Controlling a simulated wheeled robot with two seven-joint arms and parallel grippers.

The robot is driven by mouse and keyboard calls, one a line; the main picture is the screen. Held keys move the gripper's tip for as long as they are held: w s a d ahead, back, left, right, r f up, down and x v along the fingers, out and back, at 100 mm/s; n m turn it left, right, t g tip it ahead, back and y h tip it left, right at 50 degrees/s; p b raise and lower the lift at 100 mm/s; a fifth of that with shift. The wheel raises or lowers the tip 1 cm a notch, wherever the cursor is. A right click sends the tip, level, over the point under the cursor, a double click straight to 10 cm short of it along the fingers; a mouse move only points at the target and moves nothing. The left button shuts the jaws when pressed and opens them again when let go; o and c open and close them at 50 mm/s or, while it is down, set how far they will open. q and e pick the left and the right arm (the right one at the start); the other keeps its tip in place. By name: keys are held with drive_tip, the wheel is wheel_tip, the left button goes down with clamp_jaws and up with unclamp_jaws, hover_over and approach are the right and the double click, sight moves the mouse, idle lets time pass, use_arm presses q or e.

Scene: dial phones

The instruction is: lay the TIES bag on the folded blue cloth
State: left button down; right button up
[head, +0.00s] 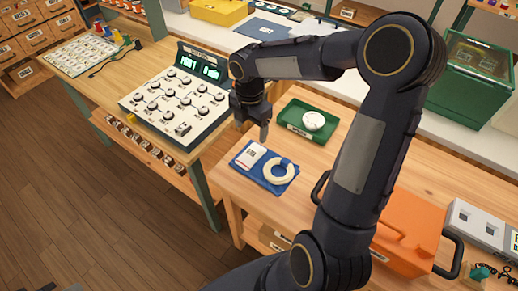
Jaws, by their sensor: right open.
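The folded blue cloth (280,184) lies on the wooden table at the centre. A small white packet with a red patch (248,158) lies on its left part; its print is too small to read, so I cannot tell if it is the TIES bag. A cream ring-shaped coil (268,175) lies on the cloth beside it. My right gripper (252,125) points down, open and apparently empty, above and behind the cloth, apart from the packet. My left gripper is out of view.
A green tray (287,127) with a round white item (313,121) stands behind the cloth. A panel of dials (175,108) stands on the left bench. An orange case (415,225) stands at right. My right arm hides part of the table.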

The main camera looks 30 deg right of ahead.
drive_tip(key=s+a+r+m+t+y, duration=0.1)
drive_tip(key=s+a+r+m, duration=0.1)
drive_tip(key=s+m, duration=0.5)
drive_tip(key=s+a+r+m+t+y, duration=0.1)
drive_tip(key=s+a+r+m+t, duration=0.1)
drive_tip(key=s+m, duration=0.5)
drive_tip(key=s+a+r+m+t+y, duration=0.1)
drive_tip(key=s+a+r+m+t, duration=0.1)
drive_tip(key=s+m, duration=0.5)
drive_tip(key=shift+s+a+r+m+y, duration=0.15)
drive_tip(key=shift+a+r+m+y, duration=0.35)
drive_tip(key=shift+m, duration=0.6)
drive_tip(key=shift+a+r, duration=0.1)
